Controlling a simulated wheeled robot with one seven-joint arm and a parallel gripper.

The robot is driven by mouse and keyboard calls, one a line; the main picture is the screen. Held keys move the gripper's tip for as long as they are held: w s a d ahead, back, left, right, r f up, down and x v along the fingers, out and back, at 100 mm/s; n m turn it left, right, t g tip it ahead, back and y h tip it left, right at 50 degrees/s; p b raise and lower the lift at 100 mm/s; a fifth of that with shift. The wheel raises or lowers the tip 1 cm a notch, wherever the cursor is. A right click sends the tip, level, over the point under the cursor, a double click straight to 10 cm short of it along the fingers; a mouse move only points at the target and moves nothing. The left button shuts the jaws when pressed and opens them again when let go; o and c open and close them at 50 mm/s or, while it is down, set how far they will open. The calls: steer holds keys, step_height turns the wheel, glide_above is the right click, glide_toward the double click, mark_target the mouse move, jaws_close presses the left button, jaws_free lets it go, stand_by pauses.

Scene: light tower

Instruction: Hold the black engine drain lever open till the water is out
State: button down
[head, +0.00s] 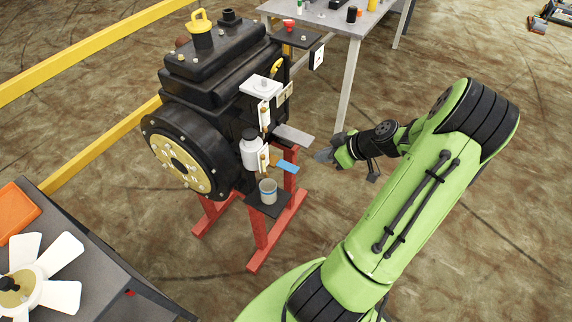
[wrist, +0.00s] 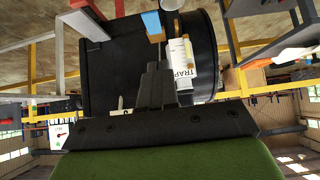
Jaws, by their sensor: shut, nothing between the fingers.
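The black engine (head: 215,80) stands on a red stand. A white trap bottle (head: 252,150) is on its side, labelled TRAP in the wrist view (wrist: 181,60). A blue lever (head: 288,167) sticks out to the right below the bottle, and it also shows in the wrist view (wrist: 153,25). No black lever can be made out. A grey cup (head: 268,191) stands on a small black shelf below; its contents cannot be told. My gripper (head: 318,156) is shut and empty, to the right of the blue lever and apart from it. Its fingers also show in the wrist view (wrist: 157,70).
A grey plate (head: 293,135) juts out above the blue lever. Red stand legs (head: 257,230) flank the shelf. A workbench (head: 335,20) is behind, yellow rails (head: 85,50) are left, and a white fan (head: 45,270) lies front left.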

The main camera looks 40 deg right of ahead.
steer(key=shift+a, duration=0.1)
glide_above(292, 172)
steer(key=s+d, duration=0.1)
steer(key=s, duration=0.2)
step_height(292, 172, down, 7)
steer(key=shift+w+f+b, duration=0.2)
steer(key=shift+f+b, duration=0.4)
steer(key=shift+f, duration=1.45)
